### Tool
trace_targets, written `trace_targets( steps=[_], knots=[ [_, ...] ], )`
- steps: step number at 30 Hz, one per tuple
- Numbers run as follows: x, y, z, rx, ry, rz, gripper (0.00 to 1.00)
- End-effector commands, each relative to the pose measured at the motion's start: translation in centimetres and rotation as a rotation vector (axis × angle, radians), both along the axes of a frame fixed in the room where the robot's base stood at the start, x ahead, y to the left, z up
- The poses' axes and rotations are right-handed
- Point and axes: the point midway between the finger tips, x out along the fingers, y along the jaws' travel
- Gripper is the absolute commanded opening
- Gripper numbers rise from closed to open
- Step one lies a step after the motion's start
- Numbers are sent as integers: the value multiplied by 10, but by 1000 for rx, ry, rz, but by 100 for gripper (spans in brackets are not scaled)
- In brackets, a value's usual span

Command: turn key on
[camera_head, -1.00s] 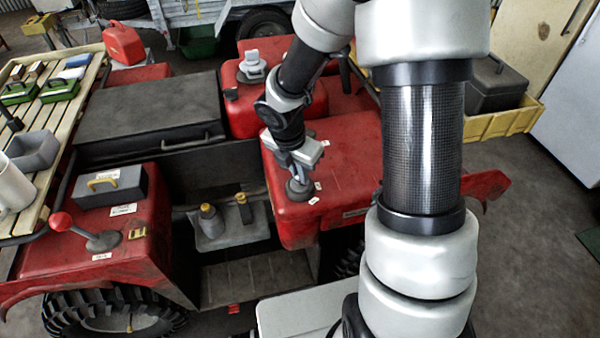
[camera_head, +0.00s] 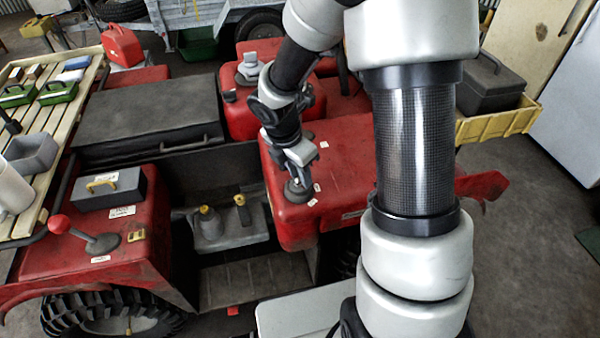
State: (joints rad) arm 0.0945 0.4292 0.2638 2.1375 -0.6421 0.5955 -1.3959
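The key switch (camera_head: 298,192) is a round grey base on the front corner of the red fender right of the footwell. Small white labels lie beside it. My gripper (camera_head: 299,176) points down onto it from above, with its fingertips at the key. The key itself is mostly hidden by the fingers. The fingers are too small and overlapped to show whether they are closed on it.
A red-knobbed lever (camera_head: 90,238) and a grey box with a yellow handle (camera_head: 108,188) are on the left fender. Yellow-topped pedals (camera_head: 209,222) sit in the footwell. A grey knob (camera_head: 250,68) stands on the red housing behind my gripper.

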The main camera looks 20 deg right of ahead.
Motion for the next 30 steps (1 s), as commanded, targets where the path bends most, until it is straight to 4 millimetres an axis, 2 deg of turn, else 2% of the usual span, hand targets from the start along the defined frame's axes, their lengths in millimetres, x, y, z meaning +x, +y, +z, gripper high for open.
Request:
trace_targets(
  steps=[1, 3, 19, 30],
  knots=[
    [0, 0, 10, 0, -1, 0, 27],
    [0, 0, 18, 0, -1, 0, 27],
    [0, 1, 71, 1, -1, 1, 27],
    [0, 1, 73, 1, -1, 1, 27]
  ],
)
